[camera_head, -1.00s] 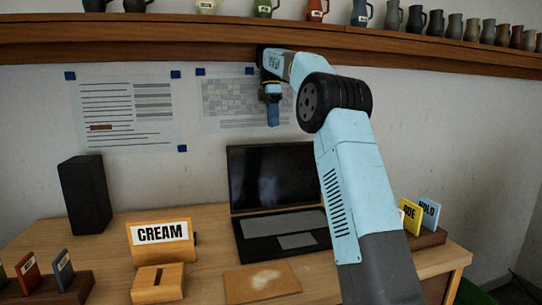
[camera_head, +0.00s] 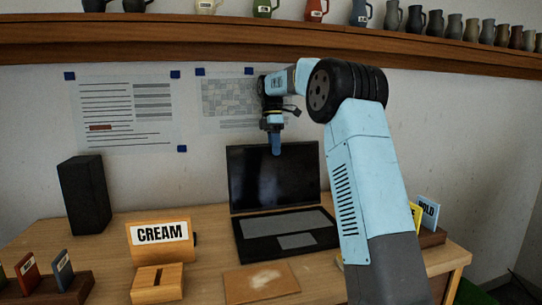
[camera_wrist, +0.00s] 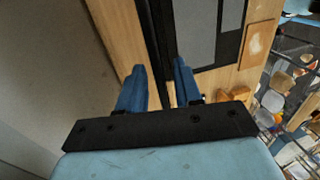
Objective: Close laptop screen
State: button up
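The black laptop (camera_head: 274,178) stands open on the wooden desk, its screen upright and its keyboard base (camera_head: 285,234) flat. My gripper (camera_head: 277,150) points down at the screen's top edge, right of its middle, and its blue fingertip overlaps the screen in the head view. In the wrist view my gripper (camera_wrist: 160,72) is open, with a clear gap between its two blue fingers. The thin dark screen (camera_wrist: 156,40) runs edge-on between them in that view. The keyboard base (camera_wrist: 207,35) lies to the right. I cannot tell whether a finger touches the screen.
A black speaker (camera_head: 84,195) stands at the desk's left. A CREAM sign block (camera_head: 160,236) and a brown board (camera_head: 261,282) sit left of and before the laptop. Card holders stand at both sides. A shelf of jugs (camera_head: 180,40) runs above.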

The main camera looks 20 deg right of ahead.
aim_at(276, 176)
jog(key=shift+x, duration=1.25)
grip_shut()
